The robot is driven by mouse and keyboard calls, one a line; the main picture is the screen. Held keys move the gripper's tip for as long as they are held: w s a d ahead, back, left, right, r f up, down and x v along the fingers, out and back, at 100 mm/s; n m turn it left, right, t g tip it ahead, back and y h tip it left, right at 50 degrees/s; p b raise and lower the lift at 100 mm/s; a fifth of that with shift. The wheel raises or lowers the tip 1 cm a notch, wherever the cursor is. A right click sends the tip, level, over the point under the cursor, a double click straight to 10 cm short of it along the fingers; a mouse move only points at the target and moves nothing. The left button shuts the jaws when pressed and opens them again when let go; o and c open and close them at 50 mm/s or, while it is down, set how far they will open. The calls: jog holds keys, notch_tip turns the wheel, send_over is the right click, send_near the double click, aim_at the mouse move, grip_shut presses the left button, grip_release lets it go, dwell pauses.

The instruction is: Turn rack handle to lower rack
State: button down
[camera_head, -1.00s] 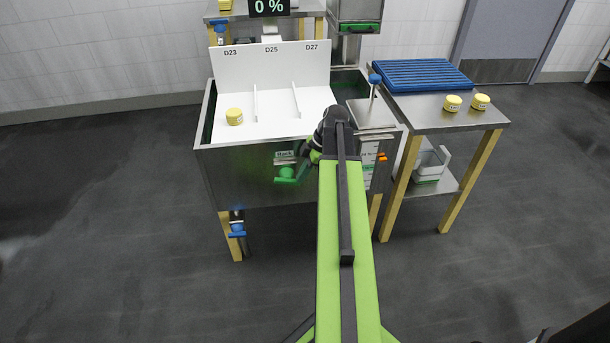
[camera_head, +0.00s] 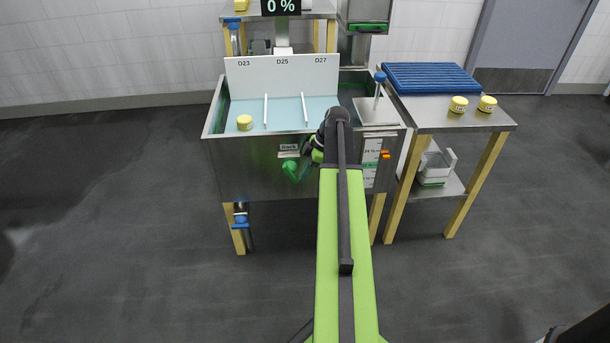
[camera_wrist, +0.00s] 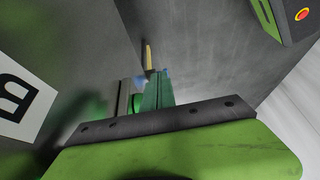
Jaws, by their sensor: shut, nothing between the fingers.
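The green rack handle (camera_head: 291,170) sits on the front of the steel tank (camera_head: 250,178), under a "Rack" label (camera_head: 289,148). The white rack (camera_head: 283,78), marked D23, D25 and D27, stands in the tank with its floor tinted light blue. A yellow-lidded cheese pot (camera_head: 244,122) is in its left compartment. My gripper (camera_head: 314,156) is just right of the handle and partly hidden by my arm. In the wrist view, my gripper (camera_wrist: 158,88) is shut and empty. A rounded green part, perhaps the handle, shows beside it; contact is unclear.
A steel side table (camera_head: 440,112) on the right holds a blue slatted mat (camera_head: 430,76) and two yellow pots (camera_head: 458,104). A blue-knobbed rod (camera_head: 378,88) stands at the tank's right. A display (camera_head: 281,6) reads 0 %. The floor in front is open.

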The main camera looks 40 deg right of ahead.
notch_tip(320, 180, down, 3)
jog(key=t+y+b, duration=0.1)
jog(key=b, duration=0.4)
jog(key=shift+w+a+f, duration=0.1)
jog(key=shift+w+f, duration=0.05)
dwell(1.4)
